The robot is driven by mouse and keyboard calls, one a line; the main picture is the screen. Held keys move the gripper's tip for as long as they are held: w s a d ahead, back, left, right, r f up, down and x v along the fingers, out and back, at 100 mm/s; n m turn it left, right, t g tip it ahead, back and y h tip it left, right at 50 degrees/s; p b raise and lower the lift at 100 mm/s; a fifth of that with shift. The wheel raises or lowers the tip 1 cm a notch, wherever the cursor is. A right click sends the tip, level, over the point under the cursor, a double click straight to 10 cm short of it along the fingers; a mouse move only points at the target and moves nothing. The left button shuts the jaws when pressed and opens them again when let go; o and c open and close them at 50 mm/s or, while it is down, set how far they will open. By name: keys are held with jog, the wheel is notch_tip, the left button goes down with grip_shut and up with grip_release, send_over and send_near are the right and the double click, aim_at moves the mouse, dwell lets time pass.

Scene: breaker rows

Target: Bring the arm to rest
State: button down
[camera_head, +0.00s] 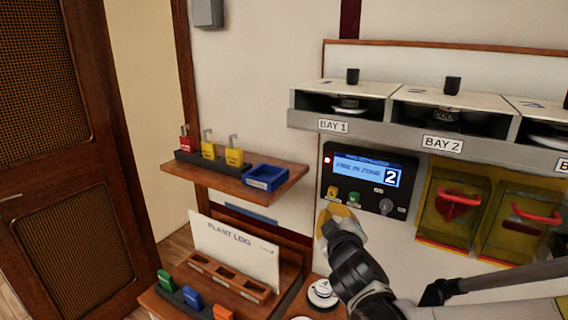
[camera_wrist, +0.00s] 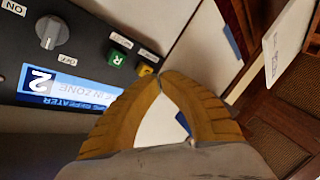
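My gripper (camera_head: 338,214) is in front of the lower left part of the dark fire repeater panel (camera_head: 326,180). In the wrist view its two yellow fingers (camera_wrist: 160,77) meet at the tips, with nothing seen between them. The fingertips appear close to the yellow button (camera_wrist: 145,68) and green button (camera_wrist: 116,58) of the panel. I cannot tell whether they touch it. My arm reaches in from the lower right in the head view. The panel's blue screen (camera_head: 366,171) reads "FIRE IN ZONE 2", and a red light (camera_head: 327,160) shows beside it.
Covered red handles (camera_head: 459,199) and a shelf of bays (camera_head: 398,124) are at the right. A wooden shelf (camera_head: 205,179) with padlocks and a blue tray (camera_head: 267,177) is left. Below are a plant log board (camera_head: 235,246), coloured tags (camera_head: 192,297) and a white round part (camera_head: 322,290).

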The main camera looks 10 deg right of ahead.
jog(key=s+f+m+g+b, duration=0.1)
jog(key=s+f+m+g, duration=0.1)
jog(key=s, duration=0.6)
jog(key=s+d+f+m+g+b, duration=0.1)
jog(key=s+f+m+g, duration=0.2)
jog(key=s, duration=0.5)
jog(key=s+f+m+g+y+b, duration=0.1)
jog(key=s+f+g, duration=0.3)
jog(key=s, duration=0.5)
notch_tip(320, 180, down, 3)
jog(key=shift+d+r+m+b, duration=0.15)
jog(key=shift+m+b, duration=0.4)
jog(key=shift+m, duration=0.35)
